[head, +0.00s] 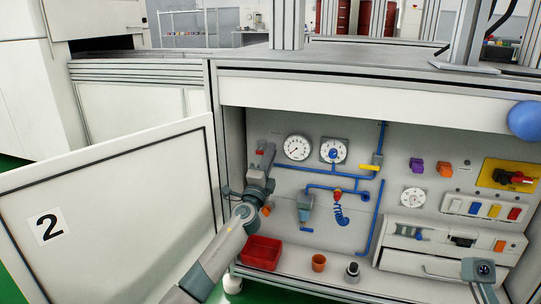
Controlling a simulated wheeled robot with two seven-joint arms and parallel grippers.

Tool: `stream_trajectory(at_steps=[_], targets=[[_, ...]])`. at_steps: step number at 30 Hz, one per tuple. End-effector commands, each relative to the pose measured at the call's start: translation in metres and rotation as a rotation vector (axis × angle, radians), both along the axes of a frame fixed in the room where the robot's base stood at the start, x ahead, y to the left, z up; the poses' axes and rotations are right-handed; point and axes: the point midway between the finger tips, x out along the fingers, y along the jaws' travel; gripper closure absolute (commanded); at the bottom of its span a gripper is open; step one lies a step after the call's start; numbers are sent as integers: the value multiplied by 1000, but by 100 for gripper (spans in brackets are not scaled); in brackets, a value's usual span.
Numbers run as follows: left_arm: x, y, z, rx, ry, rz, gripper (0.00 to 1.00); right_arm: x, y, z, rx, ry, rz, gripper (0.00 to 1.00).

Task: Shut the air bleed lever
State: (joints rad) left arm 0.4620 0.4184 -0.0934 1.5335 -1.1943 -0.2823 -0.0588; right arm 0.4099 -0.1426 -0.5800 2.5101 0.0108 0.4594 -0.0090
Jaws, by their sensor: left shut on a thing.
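My left gripper (264,148) reaches up to the left part of the back panel inside the open cabinet. It is shut on a small red part (260,153), mostly hidden by the fingers. I cannot tell for sure whether this is the air bleed lever. A yellow lever (371,167) sits on the blue pipe (384,140) right of the two gauges, apart from my gripper. A red fitting (337,193) with a coiled blue hose (341,212) is lower down.
The open door (120,220) marked 2 stands at the left. A red bin (261,252), an orange cup (319,262) and a dark knob-like object (352,272) stand on the cabinet floor. Gauges (297,147), a yellow switch plate (510,174) and a drawer unit (440,266) fill the panel.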

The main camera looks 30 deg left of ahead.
Motion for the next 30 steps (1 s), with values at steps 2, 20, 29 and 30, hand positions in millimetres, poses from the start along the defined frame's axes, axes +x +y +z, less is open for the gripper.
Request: stream_trajectory(at_steps=[2, 20, 29, 30], targets=[[0, -2, -4, 1, 5, -3, 100, 0, 0, 0, 0, 0, 0, 61], [-5, -2, -3, 0, 2, -1, 69, 1, 0, 0, -2, 3, -1, 61], [-34, -9, -16, -1, 4, -1, 69, 6, 0, 1, -12, 25, -16, 61], [-40, -11, -18, -1, 3, -2, 69, 6, 0, 1, -15, 28, -19, 61]])
